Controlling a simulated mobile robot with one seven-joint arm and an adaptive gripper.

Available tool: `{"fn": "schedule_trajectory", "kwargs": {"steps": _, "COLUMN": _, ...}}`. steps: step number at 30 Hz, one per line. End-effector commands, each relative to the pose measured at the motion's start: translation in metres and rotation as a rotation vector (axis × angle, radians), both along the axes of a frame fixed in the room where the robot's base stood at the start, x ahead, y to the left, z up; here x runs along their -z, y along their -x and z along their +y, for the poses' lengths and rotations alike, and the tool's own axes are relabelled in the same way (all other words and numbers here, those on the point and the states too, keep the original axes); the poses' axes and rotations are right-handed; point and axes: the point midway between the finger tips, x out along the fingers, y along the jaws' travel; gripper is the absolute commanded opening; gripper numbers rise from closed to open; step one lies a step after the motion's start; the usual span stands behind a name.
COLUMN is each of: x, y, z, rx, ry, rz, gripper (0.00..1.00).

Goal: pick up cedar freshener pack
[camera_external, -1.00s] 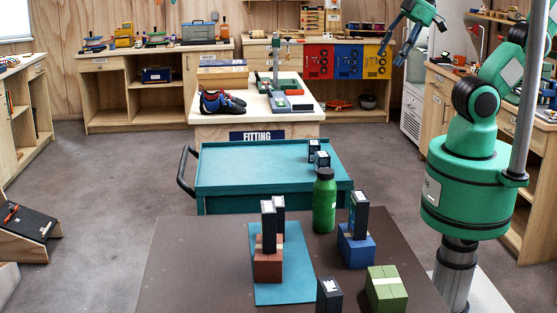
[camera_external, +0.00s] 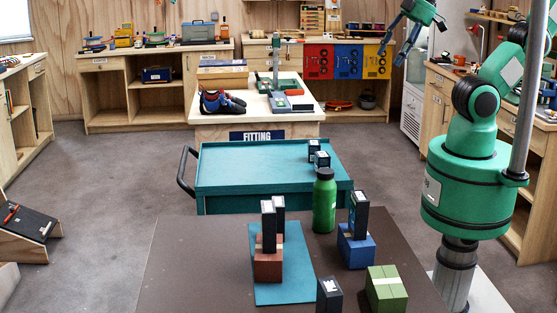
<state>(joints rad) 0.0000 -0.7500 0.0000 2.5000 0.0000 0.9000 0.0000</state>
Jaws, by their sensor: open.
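My gripper (camera_external: 391,57) is open and empty, raised at the upper right, well apart from the table and its packs. Several small dark upright packs with pale tops look alike, and I cannot tell which is the cedar freshener pack. One dark pack (camera_external: 268,226) stands at a reddish-brown block (camera_external: 268,267), with another (camera_external: 279,207) just behind. A third (camera_external: 359,218) stands at a blue block (camera_external: 356,250). Another dark pack (camera_external: 329,296) is at the table's front, cut by the picture edge. Two smaller-looking ones (camera_external: 313,149) (camera_external: 321,161) stand on the teal trolley (camera_external: 245,165).
The brown table (camera_external: 200,270) has a teal mat (camera_external: 295,280), a green bottle (camera_external: 324,205) and a green box (camera_external: 386,290). The trolley top is mostly clear. Grey floor lies open at left.

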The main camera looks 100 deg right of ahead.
Motion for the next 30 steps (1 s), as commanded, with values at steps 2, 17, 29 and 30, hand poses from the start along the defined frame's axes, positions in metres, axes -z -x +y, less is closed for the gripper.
{"fn": "schedule_trajectory", "kwargs": {"steps": 2, "x": 0.0, "y": 0.0, "z": 0.0, "rx": 0.0, "ry": 0.0, "rz": 0.0, "gripper": 0.51}}
{"fn": "schedule_trajectory", "kwargs": {"steps": 17, "x": 0.0, "y": 0.0, "z": 0.0, "rx": 0.0, "ry": 0.0, "rz": 0.0, "gripper": 0.5}}
{"fn": "schedule_trajectory", "kwargs": {"steps": 29, "x": 0.008, "y": -0.014, "z": 0.006, "rx": 0.039, "ry": -0.055, "rz": 0.062, "gripper": 0.5}}
{"fn": "schedule_trajectory", "kwargs": {"steps": 30, "x": 0.01, "y": -0.018, "z": 0.008, "rx": 0.049, "ry": -0.069, "rz": 0.078, "gripper": 0.5}}
